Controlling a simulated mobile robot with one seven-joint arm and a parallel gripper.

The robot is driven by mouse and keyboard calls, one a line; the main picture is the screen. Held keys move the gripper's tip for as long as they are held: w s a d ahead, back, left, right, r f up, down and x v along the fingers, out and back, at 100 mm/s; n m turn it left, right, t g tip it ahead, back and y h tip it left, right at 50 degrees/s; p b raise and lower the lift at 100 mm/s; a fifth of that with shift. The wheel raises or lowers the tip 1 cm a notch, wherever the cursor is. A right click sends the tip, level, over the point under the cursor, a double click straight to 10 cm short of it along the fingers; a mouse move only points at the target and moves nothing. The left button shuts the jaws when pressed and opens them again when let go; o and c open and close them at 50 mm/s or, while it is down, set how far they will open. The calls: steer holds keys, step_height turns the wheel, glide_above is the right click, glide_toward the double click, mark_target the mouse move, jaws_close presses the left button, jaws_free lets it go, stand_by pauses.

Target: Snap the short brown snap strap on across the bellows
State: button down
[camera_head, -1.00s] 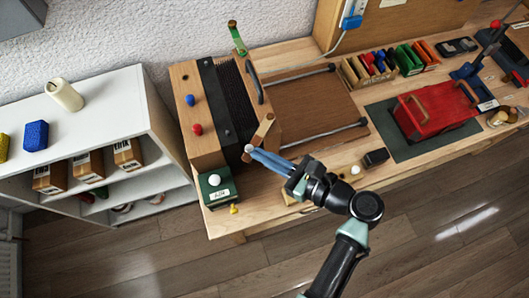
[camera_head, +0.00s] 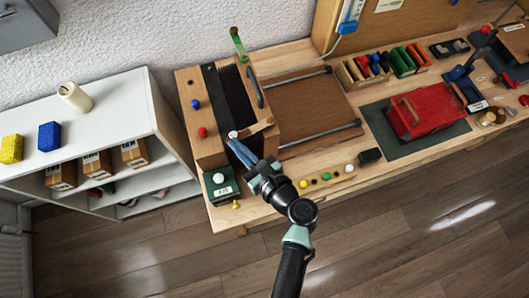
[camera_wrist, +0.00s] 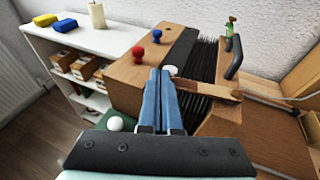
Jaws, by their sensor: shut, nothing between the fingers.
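The short brown strap (camera_head: 257,127) lies across the near end of the black pleated bellows (camera_head: 238,95), from the right wooden end block to the dark strip on the left block. A white knob (camera_head: 233,134) sits at its left end; whether it is snapped down I cannot tell. In the wrist view the strap (camera_wrist: 212,90) and white knob (camera_wrist: 172,70) show just beyond my blue fingers. My gripper (camera_head: 232,143) is shut and empty, its tips right at the knob. The fingers hide part of the strap's left end.
The left wooden block (camera_head: 190,90) carries a blue and a red knob. A green box (camera_head: 226,192) with a white ball sits in front. A brown panel (camera_head: 305,105) lies right.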

steer(key=shift+w+a, duration=0.75)
steer(key=shift+a, duration=0.05)
steer(key=shift+r, duration=0.1)
